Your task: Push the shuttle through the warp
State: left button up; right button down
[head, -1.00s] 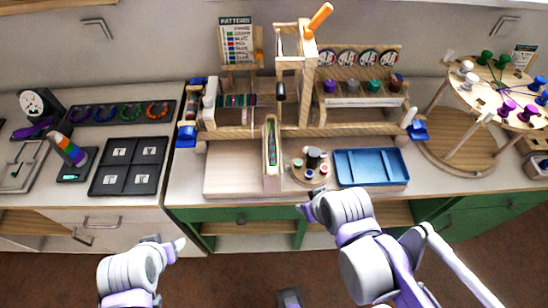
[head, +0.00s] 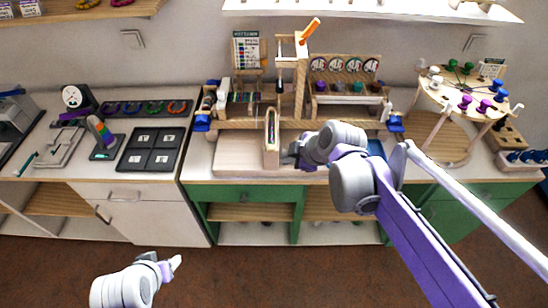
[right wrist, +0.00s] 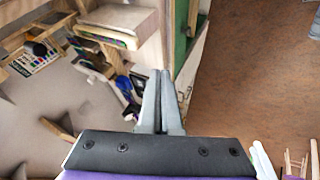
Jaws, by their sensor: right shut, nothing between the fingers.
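The wooden loom (head: 262,124) stands at the back of the middle counter. Its warp (head: 243,98) shows as a small band of coloured threads at its left part. A narrow upright wooden piece with a coloured slot (head: 271,130) stands at the front; it also shows in the right wrist view (right wrist: 108,38). I cannot tell for sure which piece is the shuttle. My right gripper (head: 290,153) is shut and empty, just right of the slotted piece and apart from it; its fingers show in the wrist view (right wrist: 160,75). My left gripper (head: 176,262) is low, away from the counter; its jaws are unclear.
My right arm covers the round tray and most of the blue tray (head: 376,147). A round spool stand (head: 455,95) is at the right. Left are a dark four-part tray (head: 148,152) and a rainbow piece (head: 100,130). The pale board (head: 235,155) left of the slotted piece is clear.

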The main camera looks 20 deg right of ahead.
jog(key=w+f, duration=0.2)
jog(key=w, duration=0.1)
jog(key=w+a+f, duration=0.1)
jog(key=w+f, duration=0.4)
jog(key=w, duration=0.1)
jog(key=shift+a+f, duration=0.15)
jog(key=shift+f, duration=0.15)
